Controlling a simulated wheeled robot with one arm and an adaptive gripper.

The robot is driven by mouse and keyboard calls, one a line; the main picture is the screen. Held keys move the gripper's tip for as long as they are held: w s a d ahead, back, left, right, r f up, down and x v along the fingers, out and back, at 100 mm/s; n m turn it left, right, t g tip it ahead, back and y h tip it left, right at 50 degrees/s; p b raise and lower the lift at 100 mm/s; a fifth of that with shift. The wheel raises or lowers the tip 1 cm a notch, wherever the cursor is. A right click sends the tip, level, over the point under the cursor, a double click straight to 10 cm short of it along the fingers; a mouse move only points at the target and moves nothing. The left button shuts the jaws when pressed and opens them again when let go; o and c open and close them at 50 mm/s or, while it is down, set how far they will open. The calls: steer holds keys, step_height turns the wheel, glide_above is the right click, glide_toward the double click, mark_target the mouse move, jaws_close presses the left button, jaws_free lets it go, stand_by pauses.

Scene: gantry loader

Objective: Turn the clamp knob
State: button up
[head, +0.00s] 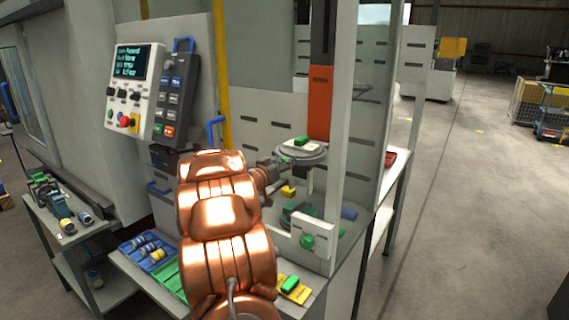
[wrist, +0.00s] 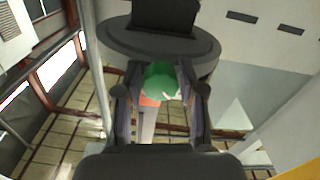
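A round green knob (wrist: 161,80) shows in the wrist view, just below a dark grey round disc. My gripper (wrist: 160,96) has one finger on each side of it. The fingers are spread, and I cannot tell whether either pad touches the knob. In the head view my gripper (head: 275,168) is at the left edge of the round grey plate (head: 318,153), under the orange vertical slide. My copper-coloured arm hides part of that area. I cannot match the knob between my fingers to a green part in the head view.
A green block (head: 300,141) is on top of the plate. A white block with a green knob (head: 307,241) stands lower down. A control panel (head: 150,92) is at left. A blue tray (head: 148,250) and a yellow pad (head: 297,290) lie on the bench. Open floor is at right.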

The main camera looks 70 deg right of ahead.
jaws_close()
steer(key=shift+f+m+b, duration=0.1)
steer(key=shift+m+b, duration=0.2)
steer(key=m+b, duration=0.3)
steer(key=shift+f+m, duration=0.15)
steer(key=shift+m, duration=0.15)
steer(key=m+b, duration=0.4)
steer(key=shift+m+b, duration=0.3)
steer(key=shift+b, duration=0.05)
steer(key=m+b, duration=0.6)
steer(key=shift+f, duration=0.1)
steer(key=shift+m+b, duration=1.3)
steer(key=shift+m, duration=0.2)
steer(key=shift+s+r, duration=0.1)
steer(key=shift+r, duration=0.1)
